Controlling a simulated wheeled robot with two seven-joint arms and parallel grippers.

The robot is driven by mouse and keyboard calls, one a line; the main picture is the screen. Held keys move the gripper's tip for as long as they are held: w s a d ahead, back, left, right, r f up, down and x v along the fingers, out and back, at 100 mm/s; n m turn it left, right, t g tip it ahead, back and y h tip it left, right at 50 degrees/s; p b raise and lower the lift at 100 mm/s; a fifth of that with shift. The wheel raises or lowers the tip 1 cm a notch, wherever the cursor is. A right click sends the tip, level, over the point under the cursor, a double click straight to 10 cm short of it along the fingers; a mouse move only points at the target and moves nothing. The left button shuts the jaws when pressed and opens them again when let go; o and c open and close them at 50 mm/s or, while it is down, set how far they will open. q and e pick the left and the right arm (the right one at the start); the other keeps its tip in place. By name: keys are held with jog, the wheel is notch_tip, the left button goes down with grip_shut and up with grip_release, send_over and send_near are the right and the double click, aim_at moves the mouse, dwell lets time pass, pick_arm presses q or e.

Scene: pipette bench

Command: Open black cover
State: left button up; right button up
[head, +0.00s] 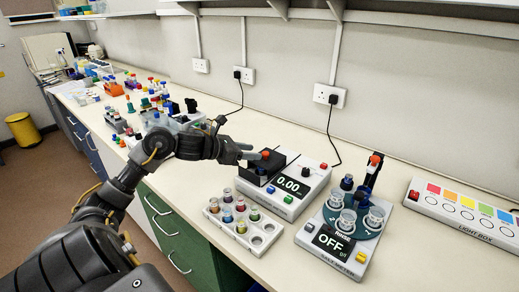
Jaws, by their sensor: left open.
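The black cover (281,159) sits on the white instrument (293,205) whose display reads 0.00. A small orange-red knob (265,154) shows at the cover. My left gripper (254,158) is open, at the left side of the cover and close to the knob. I cannot tell whether its fingers touch the cover or knob. The gripper hides part of the cover's far left side. My right gripper is not in view.
A vial rack (246,232) stands in front of the instrument. A salt meter (339,238) reading OFF stands to the right, and a light box (465,213) beyond it. Bottles and racks crowd the bench at left. Wall sockets and cables are behind.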

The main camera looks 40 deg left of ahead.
aim_at(264, 153)
pick_arm(q)
jog(key=shift+p+x, duration=0.4)
jog(key=shift+x, duration=1.6)
jog(key=shift+c, duration=0.4)
grip_shut()
